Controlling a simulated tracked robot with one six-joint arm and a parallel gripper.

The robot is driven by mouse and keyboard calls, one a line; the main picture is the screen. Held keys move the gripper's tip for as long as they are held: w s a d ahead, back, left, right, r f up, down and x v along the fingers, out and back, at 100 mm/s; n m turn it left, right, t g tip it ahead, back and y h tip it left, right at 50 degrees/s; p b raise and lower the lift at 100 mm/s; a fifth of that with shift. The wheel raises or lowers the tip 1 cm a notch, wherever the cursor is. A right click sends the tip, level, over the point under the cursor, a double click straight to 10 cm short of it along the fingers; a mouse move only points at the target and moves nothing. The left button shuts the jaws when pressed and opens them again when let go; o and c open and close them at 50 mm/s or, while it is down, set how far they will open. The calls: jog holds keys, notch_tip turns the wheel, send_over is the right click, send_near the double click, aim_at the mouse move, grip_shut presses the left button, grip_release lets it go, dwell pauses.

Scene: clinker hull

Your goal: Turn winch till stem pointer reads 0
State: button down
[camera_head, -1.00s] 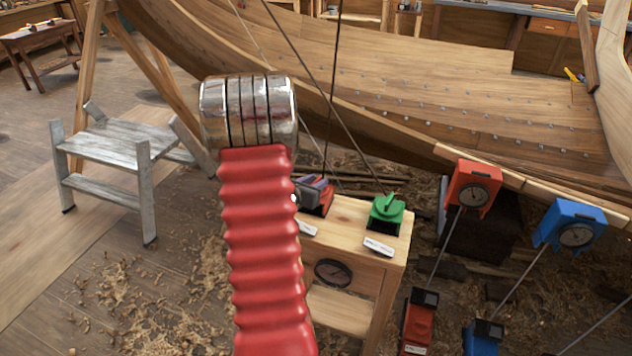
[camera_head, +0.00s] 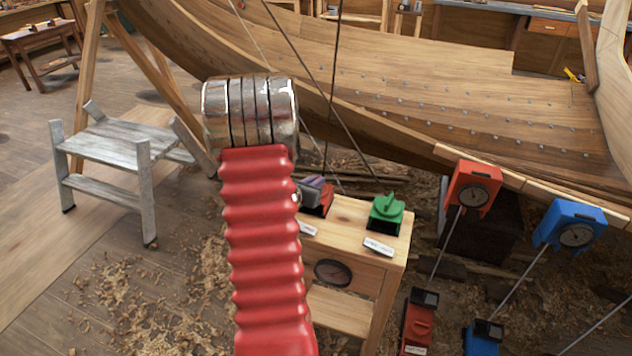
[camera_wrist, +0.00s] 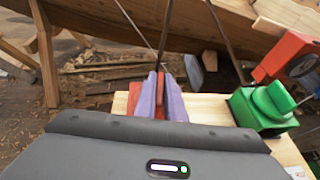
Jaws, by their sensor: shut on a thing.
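In the head view, a red winch (camera_head: 325,207) sits on the left part of the wooden bench top, partly hidden by my arm and gripper. My gripper (camera_head: 320,184) is at its top; its purple fingers are shut on the red winch handle, which shows between the fingers in the wrist view (camera_wrist: 160,98). A green winch (camera_head: 387,212) stands to the right, also in the wrist view (camera_wrist: 262,107).
The wooden bench (camera_head: 385,262) stands below the planked hull (camera_head: 450,90). Dark lines run down towards the bench. Red (camera_head: 418,325) and blue (camera_head: 482,339) units stand at lower right. A grey trestle (camera_head: 115,145) is at left. Shavings cover the floor.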

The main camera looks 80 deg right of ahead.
jog(key=shift+w+a+m+g, duration=0.1)
jog(key=shift+a+m+g, duration=0.05)
jog(key=shift+m+g, duration=0.5)
jog(key=shift+g+y, duration=0.25)
jog(key=shift+y, duration=0.05)
jog(key=shift+m+g+y, duration=1.3)
jog(key=shift+m+g, duration=0.9)
jog(key=shift+m, duration=0.15)
jog(key=shift+m+g+y, duration=1.6)
jog(key=shift+m+y, duration=0.7)
jog(key=shift+m, duration=0.1)
jog(key=c, duration=1.8)
grip_release()
jog(key=shift+c, duration=0.2)
